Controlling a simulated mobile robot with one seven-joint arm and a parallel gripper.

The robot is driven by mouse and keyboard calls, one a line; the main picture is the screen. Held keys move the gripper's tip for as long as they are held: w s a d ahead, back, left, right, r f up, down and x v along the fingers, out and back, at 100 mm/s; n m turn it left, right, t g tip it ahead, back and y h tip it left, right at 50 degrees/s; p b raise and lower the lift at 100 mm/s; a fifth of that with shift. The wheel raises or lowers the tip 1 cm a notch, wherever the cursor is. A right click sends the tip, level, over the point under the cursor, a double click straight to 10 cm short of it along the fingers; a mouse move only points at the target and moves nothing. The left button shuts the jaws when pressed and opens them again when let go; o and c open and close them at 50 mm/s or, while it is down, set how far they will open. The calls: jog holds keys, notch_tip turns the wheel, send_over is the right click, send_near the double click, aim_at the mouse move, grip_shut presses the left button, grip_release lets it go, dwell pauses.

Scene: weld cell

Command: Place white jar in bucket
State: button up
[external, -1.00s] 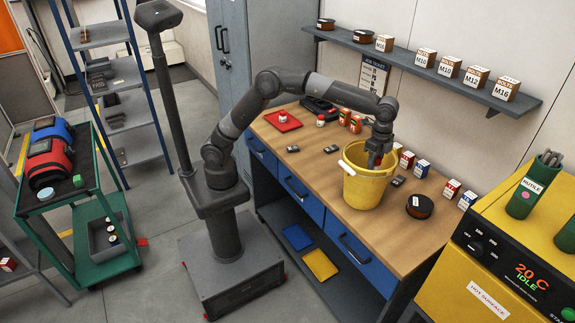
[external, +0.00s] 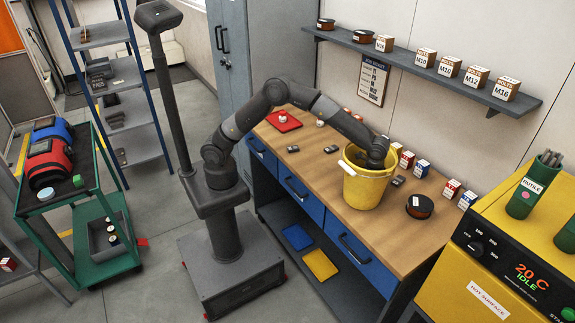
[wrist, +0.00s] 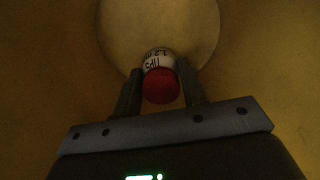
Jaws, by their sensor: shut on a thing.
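The yellow bucket (external: 364,188) stands upright on the wooden workbench. My gripper (wrist: 160,92) is down inside the bucket; in the external view the wrist covers the opening and the fingers are hidden. In the wrist view the two fingers are shut on a small white jar (wrist: 158,56) with a red lid (wrist: 161,86) and black lettering. The bucket's round floor (wrist: 200,30) lies beyond the jar. I cannot tell whether the jar touches it.
Small boxes (external: 407,160) stand along the wall behind and right of the bucket. A dark round tin (external: 420,206) sits to its right. Small dark items (external: 331,149) lie on the bench to its left. A wall shelf (external: 440,75) runs above. A yellow machine (external: 500,260) flanks the bench.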

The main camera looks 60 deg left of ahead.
jog(key=shift+f, duration=0.1)
jog(key=o, duration=1.1)
notch_tip(320, 180, up, 12)
jog(key=shift+r, duration=0.2)
jog(key=shift+a, duration=0.1)
